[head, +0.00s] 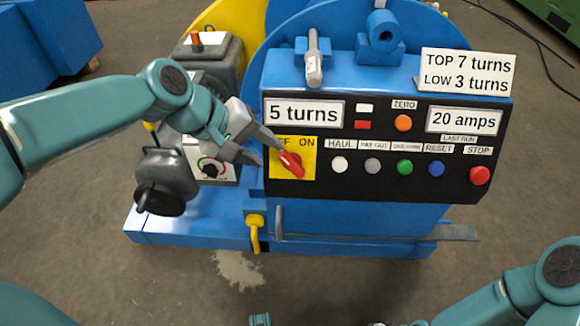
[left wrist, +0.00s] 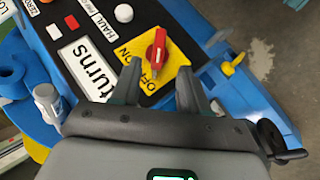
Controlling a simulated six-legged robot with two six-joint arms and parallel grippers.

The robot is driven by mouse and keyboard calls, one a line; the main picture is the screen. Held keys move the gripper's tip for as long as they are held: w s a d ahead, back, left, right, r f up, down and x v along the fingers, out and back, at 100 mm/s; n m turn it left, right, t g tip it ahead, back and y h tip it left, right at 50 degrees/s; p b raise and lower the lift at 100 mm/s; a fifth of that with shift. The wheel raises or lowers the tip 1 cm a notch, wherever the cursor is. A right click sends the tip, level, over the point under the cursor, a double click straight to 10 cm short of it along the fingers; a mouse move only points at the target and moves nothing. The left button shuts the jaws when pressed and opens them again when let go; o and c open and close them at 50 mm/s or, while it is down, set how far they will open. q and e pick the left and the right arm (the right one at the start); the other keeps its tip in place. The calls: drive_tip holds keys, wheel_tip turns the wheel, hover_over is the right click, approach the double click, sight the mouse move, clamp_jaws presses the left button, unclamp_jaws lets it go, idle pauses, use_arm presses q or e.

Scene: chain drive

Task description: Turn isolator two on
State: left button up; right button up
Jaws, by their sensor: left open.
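A red rotary switch handle (head: 291,165) sits on a yellow plate (head: 306,147) marked OFF and ON, at the left of the black control panel. Its handle lies slanted, from upper left to lower right in the head view. It also shows in the left wrist view (left wrist: 156,52), just ahead of the fingers. No number two is readable on it. My left gripper (head: 268,153) is open, with its fingertips close to the handle's left side; the wrist view shows the handle beyond the open fingers (left wrist: 160,73). I cannot tell whether they touch it.
Push buttons, including a green one (head: 404,167) and a red STOP button (head: 480,176), line the panel right of the switch. A grey box with a red-and-green dial (head: 210,168) stands left. Open floor lies in front.

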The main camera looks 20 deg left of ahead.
sight(289, 165)
use_arm(q)
drive_tip(key=b+x, duration=0.1)
drive_tip(key=x, duration=0.6)
drive_tip(key=shift+b, duration=0.4)
drive_tip(key=shift+w+d+f, duration=0.25)
drive_tip(key=shift+d+f, duration=0.05)
drive_tip(key=shift+f, duration=0.15)
clamp_jaws()
